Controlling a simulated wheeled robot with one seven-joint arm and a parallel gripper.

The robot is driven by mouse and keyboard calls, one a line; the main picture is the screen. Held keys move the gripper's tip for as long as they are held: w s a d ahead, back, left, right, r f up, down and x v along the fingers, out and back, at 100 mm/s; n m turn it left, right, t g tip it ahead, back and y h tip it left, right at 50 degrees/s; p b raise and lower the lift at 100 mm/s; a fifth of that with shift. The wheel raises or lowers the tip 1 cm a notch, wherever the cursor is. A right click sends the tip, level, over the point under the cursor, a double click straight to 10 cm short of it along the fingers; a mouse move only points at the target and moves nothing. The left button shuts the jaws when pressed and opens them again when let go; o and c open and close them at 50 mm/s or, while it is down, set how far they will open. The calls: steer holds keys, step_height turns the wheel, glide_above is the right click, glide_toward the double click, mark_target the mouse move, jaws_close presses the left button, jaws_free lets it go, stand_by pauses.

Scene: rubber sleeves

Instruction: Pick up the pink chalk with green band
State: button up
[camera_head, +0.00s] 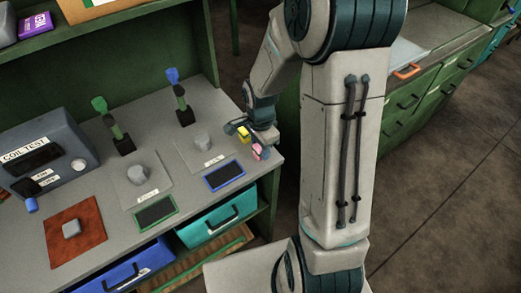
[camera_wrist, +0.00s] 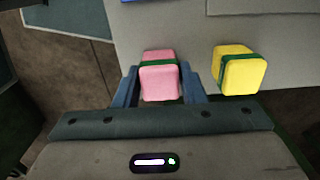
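The pink chalk with green band (camera_wrist: 159,83) is a small block. In the wrist view it sits between the two blue fingers of my gripper (camera_wrist: 160,86), with a finger close along each side. I cannot tell whether the fingers press on it or leave thin gaps. In the head view the pink chalk (camera_head: 260,152) is near the right front edge of the bench, beside my gripper (camera_head: 246,139). I cannot tell whether it rests on the bench top.
Floor lies beyond the bench edge.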

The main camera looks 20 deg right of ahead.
steer(key=c, duration=0.5)
steer(key=shift+o, duration=0.2)
steer(key=shift+r, duration=0.5)
steer(key=r, duration=0.3)
steer(key=shift+d+r, duration=0.25)
steer(key=d+r+b, duration=0.1)
steer(key=d+r, duration=0.5)
steer(key=d, duration=0.5)
steer(key=shift+r, duration=0.3)
steer(key=shift+w+d, duration=0.1)
